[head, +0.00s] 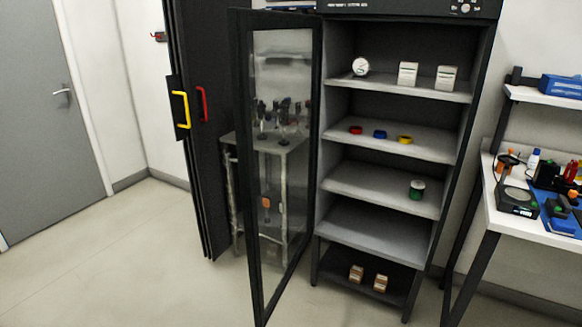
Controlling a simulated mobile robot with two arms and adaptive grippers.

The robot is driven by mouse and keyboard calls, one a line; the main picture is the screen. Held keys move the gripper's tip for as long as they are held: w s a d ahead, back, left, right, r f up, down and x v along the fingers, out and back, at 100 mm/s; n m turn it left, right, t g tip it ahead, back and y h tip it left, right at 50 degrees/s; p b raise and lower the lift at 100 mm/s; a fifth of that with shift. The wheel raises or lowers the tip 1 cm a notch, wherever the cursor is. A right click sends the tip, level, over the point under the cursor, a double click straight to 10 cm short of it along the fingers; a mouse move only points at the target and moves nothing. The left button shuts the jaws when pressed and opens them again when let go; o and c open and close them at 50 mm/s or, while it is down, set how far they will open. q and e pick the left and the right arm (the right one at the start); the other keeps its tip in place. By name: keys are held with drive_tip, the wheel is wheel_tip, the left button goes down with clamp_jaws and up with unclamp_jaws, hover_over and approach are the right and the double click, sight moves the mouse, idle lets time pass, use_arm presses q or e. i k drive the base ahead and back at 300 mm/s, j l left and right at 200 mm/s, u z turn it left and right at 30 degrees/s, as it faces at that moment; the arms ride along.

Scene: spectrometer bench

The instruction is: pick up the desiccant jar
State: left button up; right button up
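A small round green container (417,190), which looks like the desiccant jar, stands upright on the third shelf down (375,190) of the dark open cabinet, toward the right end of that shelf. Its label is too small to read. Nothing stands in front of it. Neither of my grippers shows in the head view.
The cabinet's glazed door (250,180) stands open at the left. Higher shelves hold a round gauge (361,67), white boxes (408,73), and red, blue and yellow rings (380,134). Small boxes (357,273) sit at the bottom. A cluttered workbench (547,228) is at right. Floor (130,260) at left is clear.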

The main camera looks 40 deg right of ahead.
sight(416, 190)
drive_tip(key=i+l, duration=0.8)
drive_tip(key=i+j+z, duration=0.1)
drive_tip(key=i, duration=0.3)
drive_tip(key=i+j+z, duration=0.15)
drive_tip(key=i, duration=0.25)
drive_tip(key=i+j+z, duration=0.1)
drive_tip(key=z, duration=0.4)
drive_tip(key=i+j+z, duration=0.2)
drive_tip(key=z, duration=0.3)
drive_tip(key=i+j+z, duration=0.15)
drive_tip(key=z, duration=0.3)
drive_tip(key=j+z, duration=0.35)
drive_tip(key=z, duration=0.15)
drive_tip(key=i+j+z, duration=0.1)
drive_tip(key=j+z, duration=0.2)
drive_tip(key=z, duration=0.2)
drive_tip(key=l+u, duration=0.35)
drive_tip(key=l, duration=0.5)
drive_tip(key=l+u, duration=0.4)
drive_tip(key=l, duration=0.5)
